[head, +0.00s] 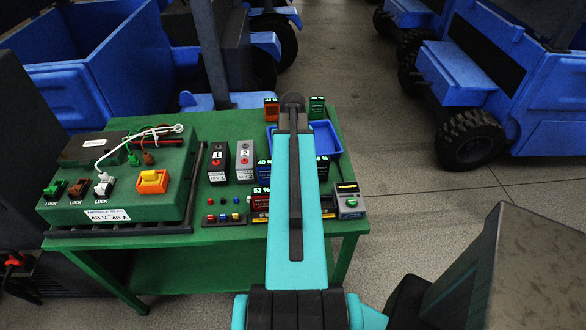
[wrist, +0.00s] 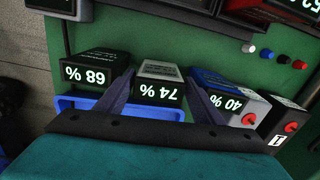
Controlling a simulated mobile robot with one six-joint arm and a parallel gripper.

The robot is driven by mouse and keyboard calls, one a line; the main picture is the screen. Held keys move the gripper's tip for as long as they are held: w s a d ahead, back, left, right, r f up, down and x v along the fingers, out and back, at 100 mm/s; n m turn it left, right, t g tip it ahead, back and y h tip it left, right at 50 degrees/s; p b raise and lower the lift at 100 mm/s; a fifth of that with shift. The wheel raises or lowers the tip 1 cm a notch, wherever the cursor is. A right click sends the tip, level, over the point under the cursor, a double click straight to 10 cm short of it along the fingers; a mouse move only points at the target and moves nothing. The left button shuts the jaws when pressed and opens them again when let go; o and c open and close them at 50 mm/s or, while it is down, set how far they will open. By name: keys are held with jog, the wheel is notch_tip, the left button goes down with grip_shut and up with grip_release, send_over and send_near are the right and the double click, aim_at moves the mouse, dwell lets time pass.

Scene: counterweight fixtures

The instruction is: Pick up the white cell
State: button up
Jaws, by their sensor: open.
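The white cell (wrist: 158,70), with a pale grey-white edged body and a dark display reading 74 %, stands on the green table in the wrist view. My gripper (wrist: 161,82) is open, with one dark finger on each side of this cell. I cannot tell whether either finger touches it. In the head view my teal arm hides the white cell and my gripper's fingers.
A 68 % cell (wrist: 95,66) and a blue 40 % cell (wrist: 222,88) stand close beside the fingers. A blue tray (head: 328,137) lies under the arm's far end. Numbered blocks (head: 218,162) and a green charger box (head: 130,185) stand to the left.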

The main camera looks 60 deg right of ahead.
jog(key=shift+f+p, duration=0.45)
jog(key=shift+f, duration=1)
jog(key=c, duration=1.2)
jog(key=shift+d+r, duration=0.1)
jog(key=shift+r, duration=0.05)
jog(key=shift+r+b, duration=1.5)
jog(key=shift+r, duration=3.4)
jog(key=shift+r, duration=0.1)
